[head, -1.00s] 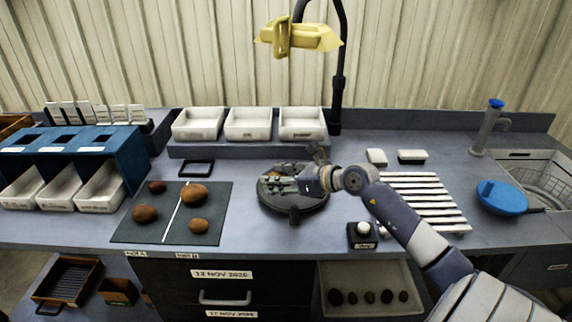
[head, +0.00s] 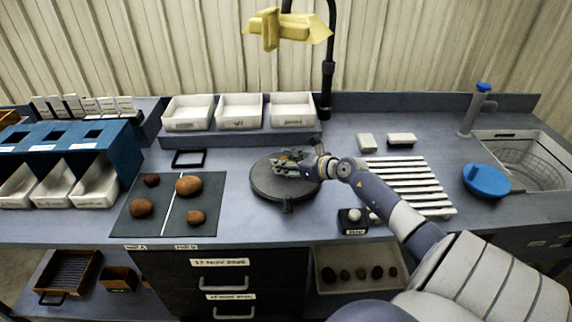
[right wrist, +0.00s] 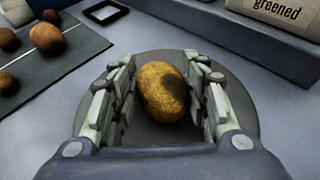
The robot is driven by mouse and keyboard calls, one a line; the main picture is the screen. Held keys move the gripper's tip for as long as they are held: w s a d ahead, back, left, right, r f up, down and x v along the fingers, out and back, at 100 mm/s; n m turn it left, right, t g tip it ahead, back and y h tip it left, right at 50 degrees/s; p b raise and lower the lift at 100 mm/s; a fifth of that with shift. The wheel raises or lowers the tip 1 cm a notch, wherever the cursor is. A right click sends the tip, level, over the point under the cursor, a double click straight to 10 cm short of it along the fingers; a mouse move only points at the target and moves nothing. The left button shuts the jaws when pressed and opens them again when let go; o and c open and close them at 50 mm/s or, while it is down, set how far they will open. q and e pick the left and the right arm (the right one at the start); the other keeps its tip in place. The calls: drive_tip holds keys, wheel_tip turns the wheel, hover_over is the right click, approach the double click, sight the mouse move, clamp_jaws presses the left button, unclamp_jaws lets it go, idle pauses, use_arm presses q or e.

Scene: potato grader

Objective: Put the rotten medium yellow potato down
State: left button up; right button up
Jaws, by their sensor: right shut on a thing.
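My right gripper (head: 290,167) is over the round dark plate (head: 285,191) in the middle of the bench. In the right wrist view its two fingers (right wrist: 165,100) are shut on the yellow potato (right wrist: 160,85), which has a dark rotten patch on its right side. The potato is at or just above the plate (right wrist: 230,72); I cannot tell whether it touches. In the head view the gripper mostly hides the potato. My left gripper is not in view.
A dark mat (head: 130,225) with several brown potatoes lies left of the plate. Three white trays (head: 240,125) stand on a shelf behind. A white slatted rack (head: 425,190), a small dark box (head: 350,228) and a blue lid (head: 486,180) are to the right. A yellow lamp (head: 290,27) hangs above.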

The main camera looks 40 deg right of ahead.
drive_tip(key=shift+f, duration=0.45)
drive_tip(key=shift+f, duration=0.1)
drive_tip(key=o, duration=1.1)
drive_tip(key=shift+f, duration=0.1)
drive_tip(key=shift+r, duration=0.2)
drive_tip(key=shift+s+d+r, duration=0.1)
drive_tip(key=shift+s, duration=0.45)
drive_tip(key=b+v, duration=0.1)
drive_tip(key=v, duration=0.8)
drive_tip(key=shift+s+b, duration=0.15)
drive_tip(key=shift+b, duration=0.25)
drive_tip(key=shift+v, duration=0.85)
drive_tip(key=shift+r, duration=0.15)
